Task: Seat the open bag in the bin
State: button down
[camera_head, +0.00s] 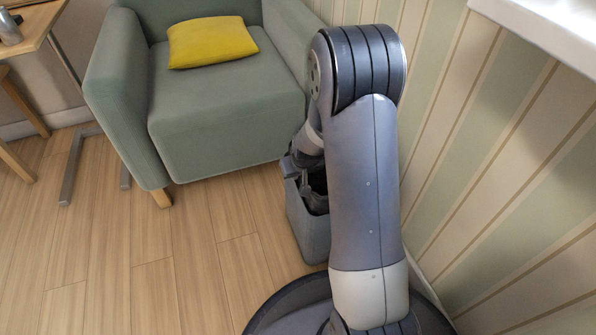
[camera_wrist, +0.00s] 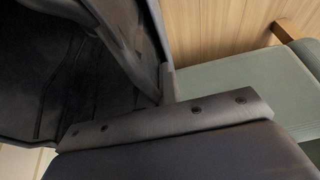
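The grey bin (camera_head: 308,235) stands on the floor between the armchair and my arm, partly hidden by the arm. Dark bag material (camera_head: 317,192) shows at its mouth; how far it sits inside the bin is hidden. In the wrist view, the dark, creased inside of the bag (camera_wrist: 60,75) fills the left side. My gripper (camera_head: 293,166) is at the bin's top edge, mostly behind my forearm. In the wrist view, a dark bar with small round dots, likely part of my gripper, crosses in front of the bag. The fingertips and any grip are not clear.
A green armchair (camera_head: 215,120) with a yellow cushion (camera_head: 211,42) stands just behind the bin. A striped wall (camera_head: 480,150) is close on the right. A wooden table (camera_head: 32,25) is at the far left. The wood floor (camera_head: 170,260) at left front is clear.

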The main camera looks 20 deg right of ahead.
jog(key=shift+f, duration=0.2)
jog(key=c, duration=1.6)
grip_release()
jog(key=p+v, duration=0.5)
jog(key=v, duration=0.5)
jog(key=shift+s+r, duration=0.25)
jog(key=shift+r, duration=0.1)
jog(key=shift+f, duration=0.1)
